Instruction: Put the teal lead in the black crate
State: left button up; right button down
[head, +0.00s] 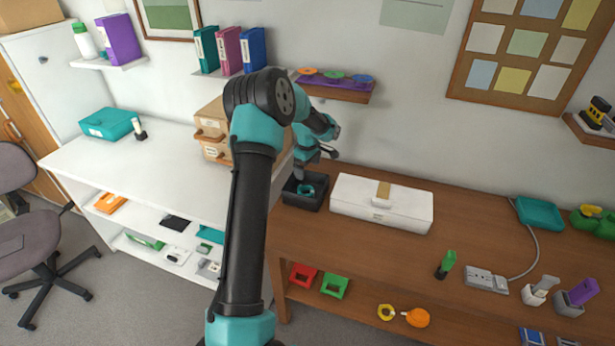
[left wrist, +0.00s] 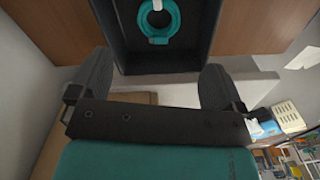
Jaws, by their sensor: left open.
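The teal lead (head: 307,190) lies as a coil inside the black crate (head: 291,203) on the brown desk. In the left wrist view the teal lead (left wrist: 157,18) shows as a ring with a white band, on the floor of the black crate (left wrist: 203,55). My left gripper (head: 312,160) is above the crate in the head view. In the left wrist view my left gripper (left wrist: 155,75) has its two fingers wide apart with nothing between them, and the lead is apart from them. My right gripper is not in view.
A white box (head: 382,212) stands just right of the crate. Cardboard boxes (head: 213,130) stand to its left on the white counter. A small shelf (head: 335,90) with coiled leads is on the wall above.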

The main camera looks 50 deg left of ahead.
pick_arm(q)
jog(key=shift+r, duration=0.5)
jog(key=shift+d, duration=0.1)
